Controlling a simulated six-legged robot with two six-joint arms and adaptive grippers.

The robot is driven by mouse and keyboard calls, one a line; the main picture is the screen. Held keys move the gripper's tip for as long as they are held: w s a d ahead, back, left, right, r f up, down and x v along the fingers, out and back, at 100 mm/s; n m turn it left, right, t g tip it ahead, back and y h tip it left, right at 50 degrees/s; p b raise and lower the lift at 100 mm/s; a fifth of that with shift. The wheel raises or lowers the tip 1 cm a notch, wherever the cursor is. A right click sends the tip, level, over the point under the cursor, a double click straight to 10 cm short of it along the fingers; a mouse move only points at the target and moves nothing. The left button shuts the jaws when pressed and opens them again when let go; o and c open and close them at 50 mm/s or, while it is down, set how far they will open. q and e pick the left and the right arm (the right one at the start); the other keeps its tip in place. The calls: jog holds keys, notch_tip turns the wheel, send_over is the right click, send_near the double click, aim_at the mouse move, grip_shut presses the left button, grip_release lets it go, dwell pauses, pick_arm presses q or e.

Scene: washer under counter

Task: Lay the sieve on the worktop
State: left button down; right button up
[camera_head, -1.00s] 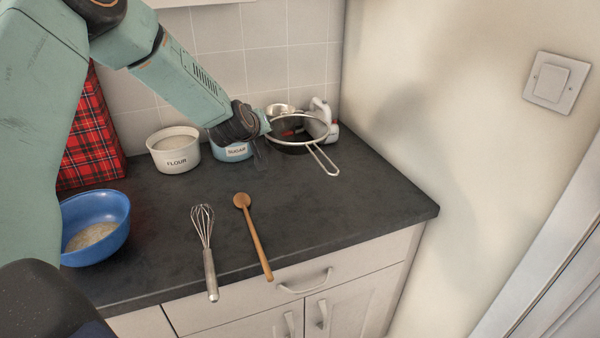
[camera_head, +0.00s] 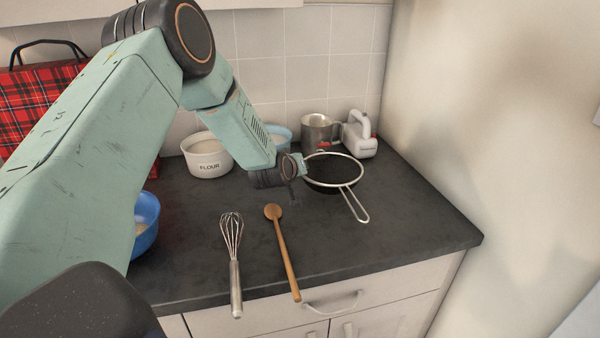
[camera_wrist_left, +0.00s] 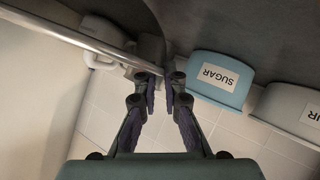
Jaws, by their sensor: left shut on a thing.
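The sieve (camera_head: 335,175) has a silver rim, a dark mesh bowl and a wire handle that points to the front right. My left gripper (camera_head: 302,166) is shut on the left side of its rim. The sieve is roughly level, low over the right part of the dark worktop (camera_head: 400,220); I cannot tell whether its bowl touches. In the left wrist view the silver rim (camera_wrist_left: 80,40) runs to the closed fingertips (camera_wrist_left: 164,84). My right gripper is not in view.
A steel mug (camera_head: 318,131) and a white mixer (camera_head: 358,135) stand behind the sieve. The flour bowl (camera_head: 207,158) and blue sugar bowl (camera_wrist_left: 219,80) stand behind my arm. A whisk (camera_head: 233,255) and wooden spoon (camera_head: 283,250) lie in front. The right front is clear.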

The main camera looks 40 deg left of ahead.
pick_arm(q)
jog(key=shift+d+f, duration=0.1)
jog(key=shift+f, duration=0.5)
jog(key=shift+s+d+r, duration=0.25)
jog(key=shift+d+r, duration=0.2)
jog(key=shift+w+a+f, duration=0.1)
jog(key=shift+a+f, duration=0.15)
jog(key=shift+f, duration=0.2)
jog(key=c, duration=1.7)
grip_release()
jog(key=shift+w+a+f, duration=0.15)
jog(key=shift+o, duration=1.1)
jog(key=shift+s+d+r, duration=0.2)
jog(key=shift+d+r, duration=0.1)
jog(key=shift+r, duration=0.05)
jog(key=shift+w+a, duration=0.15)
jog(key=shift+a, duration=0.1)
jog(key=shift+s+d+r, duration=0.1)
jog(key=shift+s+r, duration=0.1)
jog(key=shift+s, duration=0.1)
jog(key=p+v, duration=0.2)
jog(key=v, duration=0.9)
jog(key=shift+s+d, duration=0.15)
jog(key=shift+s, duration=0.1)
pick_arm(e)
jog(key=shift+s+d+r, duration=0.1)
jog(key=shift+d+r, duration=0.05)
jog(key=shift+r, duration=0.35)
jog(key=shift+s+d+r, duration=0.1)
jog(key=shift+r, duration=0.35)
